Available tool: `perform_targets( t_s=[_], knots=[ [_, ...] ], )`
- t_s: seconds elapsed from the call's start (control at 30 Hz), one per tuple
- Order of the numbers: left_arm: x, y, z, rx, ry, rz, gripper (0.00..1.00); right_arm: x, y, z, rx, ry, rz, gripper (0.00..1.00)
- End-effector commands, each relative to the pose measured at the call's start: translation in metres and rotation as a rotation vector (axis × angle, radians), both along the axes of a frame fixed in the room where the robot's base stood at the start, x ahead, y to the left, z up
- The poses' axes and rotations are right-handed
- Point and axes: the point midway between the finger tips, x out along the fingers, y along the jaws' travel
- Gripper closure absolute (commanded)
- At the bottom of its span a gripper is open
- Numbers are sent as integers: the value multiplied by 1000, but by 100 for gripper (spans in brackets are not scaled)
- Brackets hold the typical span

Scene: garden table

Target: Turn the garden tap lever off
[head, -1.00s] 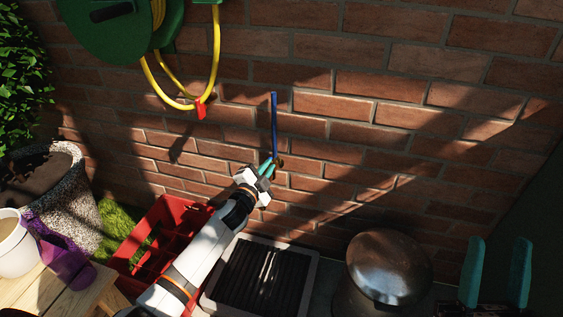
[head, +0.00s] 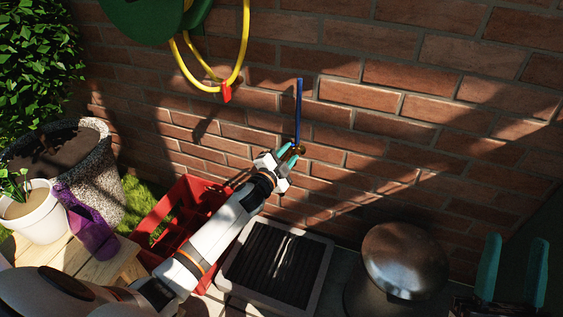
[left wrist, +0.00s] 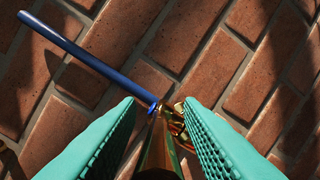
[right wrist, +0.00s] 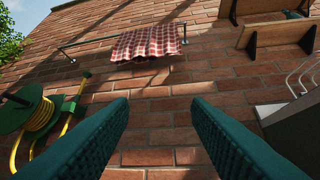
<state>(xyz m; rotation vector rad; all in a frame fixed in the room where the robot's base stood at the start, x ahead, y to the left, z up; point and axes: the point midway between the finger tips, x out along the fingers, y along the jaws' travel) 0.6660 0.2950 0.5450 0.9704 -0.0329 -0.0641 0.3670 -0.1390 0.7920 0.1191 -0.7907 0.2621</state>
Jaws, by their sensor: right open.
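The garden tap is a brass body (head: 300,149) on the brick wall with a long blue lever (head: 299,108) standing upright from it in the head view. In the left wrist view the lever (left wrist: 85,58) runs from the upper left to the brass tap (left wrist: 158,150). My left gripper (head: 288,153) is at the tap, below the lever. Its teal fingers (left wrist: 159,103) are apart on both sides of the brass body, with gaps visible. My right gripper (head: 508,270) is at the lower right of the head view, open and empty; its fingers (right wrist: 160,105) are spread in the right wrist view.
A yellow hose (head: 247,45) hangs left of the tap. Below are a red crate (head: 160,215), a grated drain tray (head: 325,258) and a domed metal object (head: 405,258). A wooden table (head: 68,258) holds a white pot (head: 35,215) and a purple object (head: 92,232). The wall right of the lever is clear.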

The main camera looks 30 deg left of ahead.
Motion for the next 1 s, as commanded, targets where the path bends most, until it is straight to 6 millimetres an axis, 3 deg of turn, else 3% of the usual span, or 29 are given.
perform_targets(
  t_s=[0.17, 0.4, 0.6, 0.8, 1.0],
  knots=[
    [-18, 1, 1, 0, 2, 0, 67, 15, 2, -14, -42, 142, -7, 56],
    [-62, 4, 1, -2, 4, 0, 67, 38, 1, -53, -127, 442, -25, 56],
    [-96, 6, 1, -1, 3, -1, 67, 44, -3, -87, -185, 658, -36, 56],
    [-115, 7, 0, -1, 2, 0, 67, 43, -6, -107, -214, 773, -42, 56],
    [-118, 8, -1, 0, 1, -1, 67, 43, -7, -112, -221, 797, -44, 56]
  ],
)
